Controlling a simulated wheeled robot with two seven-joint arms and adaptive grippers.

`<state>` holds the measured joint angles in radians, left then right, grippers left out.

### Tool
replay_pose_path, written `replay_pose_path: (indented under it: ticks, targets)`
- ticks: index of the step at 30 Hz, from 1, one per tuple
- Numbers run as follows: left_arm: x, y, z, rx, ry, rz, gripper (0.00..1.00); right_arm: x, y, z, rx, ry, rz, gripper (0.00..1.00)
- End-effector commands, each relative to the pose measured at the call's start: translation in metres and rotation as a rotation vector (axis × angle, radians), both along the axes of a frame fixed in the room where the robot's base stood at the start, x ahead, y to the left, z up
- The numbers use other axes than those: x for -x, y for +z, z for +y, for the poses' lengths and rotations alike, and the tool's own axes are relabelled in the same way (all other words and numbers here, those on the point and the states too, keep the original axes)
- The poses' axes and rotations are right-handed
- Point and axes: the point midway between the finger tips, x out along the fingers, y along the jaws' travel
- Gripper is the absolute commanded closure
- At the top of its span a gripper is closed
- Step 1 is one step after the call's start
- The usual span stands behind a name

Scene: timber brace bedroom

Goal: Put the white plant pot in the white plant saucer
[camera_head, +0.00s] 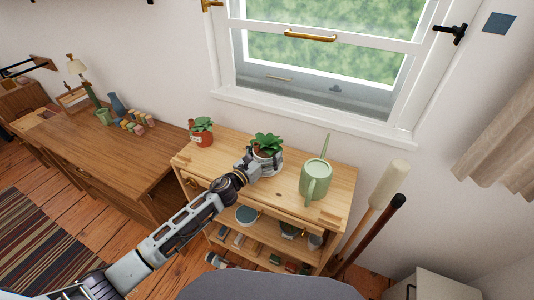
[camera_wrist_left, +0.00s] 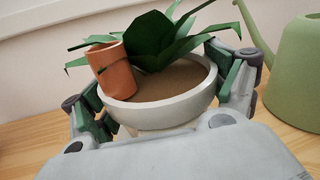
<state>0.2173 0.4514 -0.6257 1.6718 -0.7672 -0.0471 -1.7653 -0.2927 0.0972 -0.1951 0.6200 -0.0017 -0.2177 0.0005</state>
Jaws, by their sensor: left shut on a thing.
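The white plant pot (camera_head: 264,153) holds dark soil and a green leafy plant over the timber bench. In the left wrist view the white pot (camera_wrist_left: 172,109) sits between the two fingers, with a small terracotta pot (camera_wrist_left: 112,70) tilted over its left rim. My left gripper (camera_head: 266,162) is shut on the white pot, one finger on each side. Its fingers (camera_wrist_left: 165,100) show green pads against the pot. I cannot make out the white plant saucer for certain. The pot's underside is mostly hidden, so I cannot tell whether it touches the bench.
A terracotta pot with a plant (camera_head: 202,139) stands left on the bench (camera_head: 225,150). A green watering can (camera_head: 315,180) stands close right of my gripper. The shelf below holds a teal bowl (camera_head: 246,215) and other items. A mallet (camera_head: 388,185) leans at the right end.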

Motion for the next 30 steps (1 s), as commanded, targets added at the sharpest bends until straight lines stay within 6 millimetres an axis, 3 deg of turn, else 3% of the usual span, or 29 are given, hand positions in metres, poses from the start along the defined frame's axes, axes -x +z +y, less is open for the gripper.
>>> replay_pose_path:
  ticks: [5, 6, 9, 30]
  targets:
    - [-0.0006, 0.0006, -0.0004, 0.001, -0.001, -0.004, 0.64, 0.0, -0.0023, 0.0006, -0.001, 0.0, 0.0, 0.6]
    - [0.0, -0.0024, 0.0, 0.0, 0.0, 0.0, 0.12, 0.0, -0.0025, 0.0003, 0.0, 0.0, 0.0, 0.6]
    - [0.0, -0.0019, 0.0001, 0.0, 0.0, 0.0, 0.0, 0.0001, -0.002, 0.0005, 0.0, 0.0, 0.0, 0.6]
    - [0.0066, -0.0005, 0.0041, -0.001, 0.0, 0.001, 0.0, 0.0012, -0.001, -0.0004, 0.0, 0.0, 0.002, 0.6]
